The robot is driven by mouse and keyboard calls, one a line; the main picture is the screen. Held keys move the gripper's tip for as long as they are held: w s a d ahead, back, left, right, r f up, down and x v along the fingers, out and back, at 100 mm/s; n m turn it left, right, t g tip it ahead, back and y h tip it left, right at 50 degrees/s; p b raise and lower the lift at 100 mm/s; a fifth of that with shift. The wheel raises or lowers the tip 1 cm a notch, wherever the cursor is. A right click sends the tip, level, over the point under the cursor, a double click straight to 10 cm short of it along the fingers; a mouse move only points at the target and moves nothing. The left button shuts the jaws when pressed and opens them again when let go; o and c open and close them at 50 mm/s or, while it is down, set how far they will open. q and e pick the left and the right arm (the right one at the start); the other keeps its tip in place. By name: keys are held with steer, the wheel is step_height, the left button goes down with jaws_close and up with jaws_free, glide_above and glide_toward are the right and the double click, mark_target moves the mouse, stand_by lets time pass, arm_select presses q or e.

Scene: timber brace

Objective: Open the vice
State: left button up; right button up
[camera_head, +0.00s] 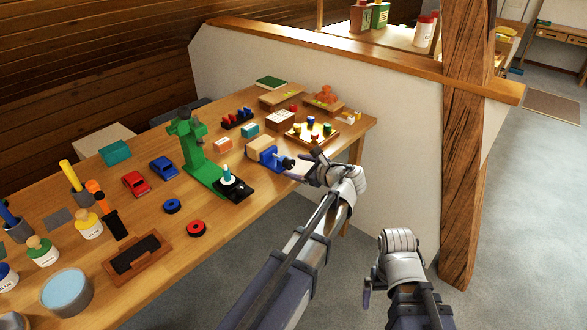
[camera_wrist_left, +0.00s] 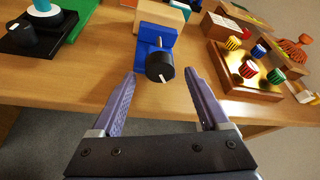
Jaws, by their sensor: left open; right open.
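The blue vice (camera_head: 268,154) stands near the front edge of the wooden table and has a pale wooden block (camera_head: 258,145) at its jaws. In the left wrist view the blue vice body (camera_wrist_left: 153,34) faces me, with its round black knob (camera_wrist_left: 160,68) at the front. My left gripper (camera_head: 302,166) is open. In the left wrist view its two fingers (camera_wrist_left: 159,78) point at the knob, one to each side, with gaps showing. My right gripper (camera_head: 370,288) is low at the right, away from the table.
A green press (camera_head: 190,150) with a black base stands left of the vice. A wooden tray with coloured pegs (camera_head: 312,134) lies behind and to the right. A timber post (camera_head: 466,140) and low wall rise beyond the table. The floor at the right is clear.

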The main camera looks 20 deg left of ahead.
arm_select(q)
steer(key=shift+x, duration=1)
jaws_close()
steer(key=shift+s+b, duration=0.1)
steer(key=shift+b, duration=0.2)
